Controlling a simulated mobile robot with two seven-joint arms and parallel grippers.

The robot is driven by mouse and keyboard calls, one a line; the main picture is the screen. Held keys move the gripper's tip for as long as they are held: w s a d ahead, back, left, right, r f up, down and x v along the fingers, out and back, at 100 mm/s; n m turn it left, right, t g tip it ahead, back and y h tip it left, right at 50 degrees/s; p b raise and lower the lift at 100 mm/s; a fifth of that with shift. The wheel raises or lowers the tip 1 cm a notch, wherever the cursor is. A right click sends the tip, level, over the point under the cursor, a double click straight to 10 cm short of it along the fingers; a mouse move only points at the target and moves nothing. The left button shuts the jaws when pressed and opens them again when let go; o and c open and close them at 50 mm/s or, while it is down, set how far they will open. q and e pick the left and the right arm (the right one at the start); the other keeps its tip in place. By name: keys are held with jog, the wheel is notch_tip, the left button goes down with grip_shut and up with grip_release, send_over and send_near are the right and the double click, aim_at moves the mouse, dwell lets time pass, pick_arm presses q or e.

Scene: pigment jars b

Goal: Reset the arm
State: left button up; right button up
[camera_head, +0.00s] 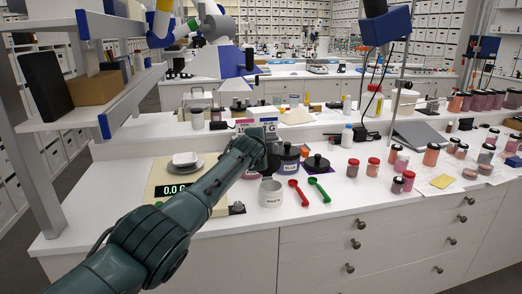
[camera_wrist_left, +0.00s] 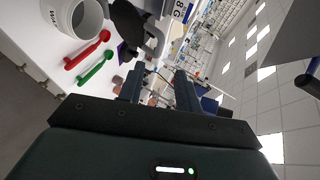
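My left arm reaches in from the lower left of the head view. Its gripper (camera_head: 262,152) is over the bench beside the dark-lidded jars, partly covering what lies behind it. In the left wrist view the two fingers of my left gripper (camera_wrist_left: 160,90) stand apart with nothing held between them. The wrist looks rolled over, as the bench appears tilted there. My right gripper is in neither view.
A scale (camera_head: 176,192) reading 0.0 lies left of the forearm. A white cup (camera_head: 271,193), red spoon (camera_head: 299,193), green spoon (camera_head: 319,190) and dark-lidded jar (camera_head: 289,160) are close to the gripper. A shelf (camera_head: 92,110) is at left.

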pick_arm(q)
jog(key=shift+s+r, duration=0.1)
jog(key=shift+s, duration=0.2)
